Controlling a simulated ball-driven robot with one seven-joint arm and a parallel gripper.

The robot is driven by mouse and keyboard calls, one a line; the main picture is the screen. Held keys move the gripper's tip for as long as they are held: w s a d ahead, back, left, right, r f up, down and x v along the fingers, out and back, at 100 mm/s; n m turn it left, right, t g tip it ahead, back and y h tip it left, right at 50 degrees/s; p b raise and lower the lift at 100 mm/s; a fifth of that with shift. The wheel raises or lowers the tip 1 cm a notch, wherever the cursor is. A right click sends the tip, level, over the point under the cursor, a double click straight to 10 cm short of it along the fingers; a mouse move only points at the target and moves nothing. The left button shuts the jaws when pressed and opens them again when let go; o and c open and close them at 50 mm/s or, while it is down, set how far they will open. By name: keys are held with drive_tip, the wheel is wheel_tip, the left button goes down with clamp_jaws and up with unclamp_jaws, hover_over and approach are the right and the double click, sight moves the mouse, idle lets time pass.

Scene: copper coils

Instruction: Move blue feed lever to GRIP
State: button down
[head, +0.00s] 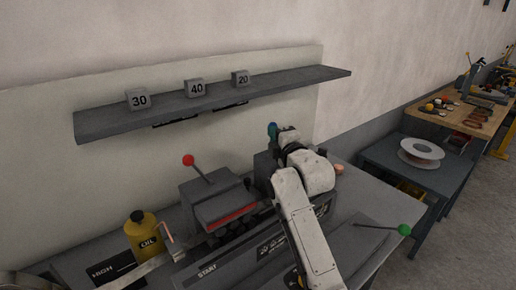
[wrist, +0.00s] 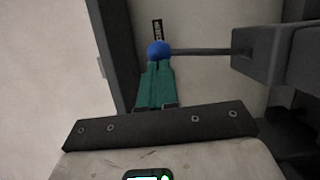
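The blue ball knob of the feed lever (wrist: 158,50) is in the upper middle of the wrist view. Its dark rod (wrist: 205,52) runs right to a dark grey block. The teal fingers of my gripper (wrist: 156,66) are together, with their tips right at the knob. I cannot tell whether they touch it or only lie alongside it. A small black label (wrist: 157,28) stands just beyond the knob; its white letters are too small to read. In the head view my gripper (head: 272,130) is behind the machine's right part, and the lever is mostly hidden by my arm.
A red-knobbed lever (head: 188,160) and a green-knobbed lever (head: 404,230) stand on either side of my arm. A yellow oil can (head: 142,235) is at the left. A shelf (head: 290,82) with numbered blocks hangs behind.

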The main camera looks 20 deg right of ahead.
drive_tip(key=shift+w+d+f+m+g, duration=0.1)
drive_tip(key=shift+w+d+m+g, duration=0.15)
drive_tip(key=shift+d+m, duration=0.4)
drive_tip(key=shift+w+d+m+g, duration=0.2)
drive_tip(key=shift+d+m, duration=0.4)
drive_tip(key=shift+m, duration=0.15)
drive_tip(key=shift+w+d+f+m+g, duration=0.1)
drive_tip(key=shift+w+d+m+g, duration=0.15)
drive_tip(key=shift+d+m, duration=0.4)
